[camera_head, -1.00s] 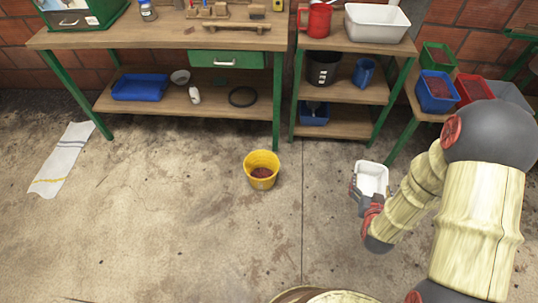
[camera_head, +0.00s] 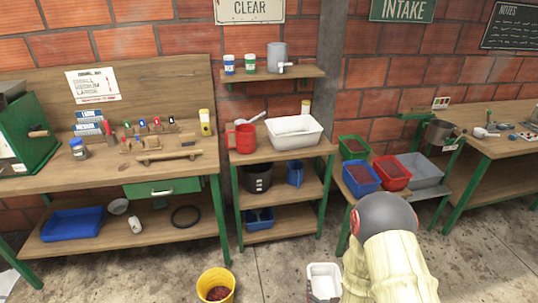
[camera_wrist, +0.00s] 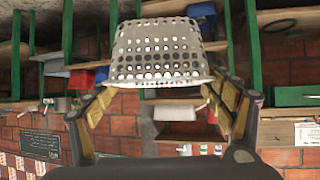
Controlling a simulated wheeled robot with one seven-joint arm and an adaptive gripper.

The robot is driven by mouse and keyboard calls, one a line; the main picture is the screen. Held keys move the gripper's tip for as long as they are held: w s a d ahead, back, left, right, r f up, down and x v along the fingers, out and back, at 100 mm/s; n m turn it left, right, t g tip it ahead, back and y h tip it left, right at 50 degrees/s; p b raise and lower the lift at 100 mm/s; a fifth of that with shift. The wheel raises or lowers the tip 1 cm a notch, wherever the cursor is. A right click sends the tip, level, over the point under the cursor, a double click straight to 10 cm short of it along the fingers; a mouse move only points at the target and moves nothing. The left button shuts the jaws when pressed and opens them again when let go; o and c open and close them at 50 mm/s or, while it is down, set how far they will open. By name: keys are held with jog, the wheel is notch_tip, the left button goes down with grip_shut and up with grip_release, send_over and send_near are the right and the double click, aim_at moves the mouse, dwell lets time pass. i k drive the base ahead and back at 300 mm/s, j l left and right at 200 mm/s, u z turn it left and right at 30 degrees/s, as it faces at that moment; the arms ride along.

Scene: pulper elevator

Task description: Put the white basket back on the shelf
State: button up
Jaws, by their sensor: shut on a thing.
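The white basket (camera_head: 324,270) is low at the bottom edge of the head view, in front of the shelf unit and partly cut off. In the wrist view, it shows as a perforated white basket (camera_wrist: 160,45) between the fingers of my gripper (camera_wrist: 160,90), which is shut on it. My gripper is hardly visible in the head view, beyond my arm and the frame edge. The green-legged wooden shelf unit (camera_head: 283,187) stands ahead, with a small wall shelf (camera_head: 272,77) above it.
A white tub (camera_head: 296,138) and a red jug (camera_head: 241,138) stand on the unit's top. A black bucket (camera_head: 257,178) and a blue jug (camera_head: 295,173) stand on its middle level. A yellow bucket (camera_head: 215,286) is on the floor. Coloured bins (camera_head: 361,179) stand at right.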

aim_at(307, 69)
jog(key=i+l+u, duration=0.4)
jog(key=i+l, duration=1)
jog(key=i, duration=0.05)
